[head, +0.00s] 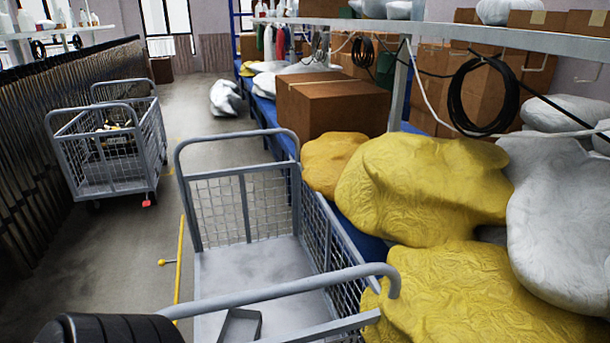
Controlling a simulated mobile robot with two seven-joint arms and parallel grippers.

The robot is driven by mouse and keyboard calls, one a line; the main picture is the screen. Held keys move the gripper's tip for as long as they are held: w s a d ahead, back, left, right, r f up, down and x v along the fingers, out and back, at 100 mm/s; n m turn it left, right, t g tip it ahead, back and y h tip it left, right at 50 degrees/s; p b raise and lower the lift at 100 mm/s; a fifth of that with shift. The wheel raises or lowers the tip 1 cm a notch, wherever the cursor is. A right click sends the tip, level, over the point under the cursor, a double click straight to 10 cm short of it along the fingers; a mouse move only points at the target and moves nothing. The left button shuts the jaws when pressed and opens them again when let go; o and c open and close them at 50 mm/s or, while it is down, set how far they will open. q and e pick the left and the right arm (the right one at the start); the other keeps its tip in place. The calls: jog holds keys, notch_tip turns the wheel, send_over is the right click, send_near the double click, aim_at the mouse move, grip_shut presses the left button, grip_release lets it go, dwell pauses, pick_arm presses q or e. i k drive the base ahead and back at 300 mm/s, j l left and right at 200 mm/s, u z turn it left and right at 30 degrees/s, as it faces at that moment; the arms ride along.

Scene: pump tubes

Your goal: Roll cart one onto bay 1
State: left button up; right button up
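Two grey mesh-sided carts show in the head view; I see no label telling which is cart one. The near cart (222,268) is at the bottom centre, with a tubular handle at its far end and a curved rail at its near end. A small dark grey frame lies on its bed. The far cart (108,150) stands at the left, with small dark and yellow items inside and a red piece low by a wheel. A yellow line (181,262) runs on the floor left of the near cart; I cannot tell whether it marks bay 1. Neither gripper is in view.
A blue-edged bench on the right, close beside the near cart, holds yellow sacks (425,185), white sacks (565,220) and a brown box (332,105). A white bag (225,98) lies on the floor farther back. Dark racking lines the left. The aisle floor (190,95) between is mostly clear.

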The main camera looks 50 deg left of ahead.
aim_at(277, 276)
jog(key=u, duration=1.75)
jog(key=k+j, duration=0.05)
jog(key=j, duration=0.05)
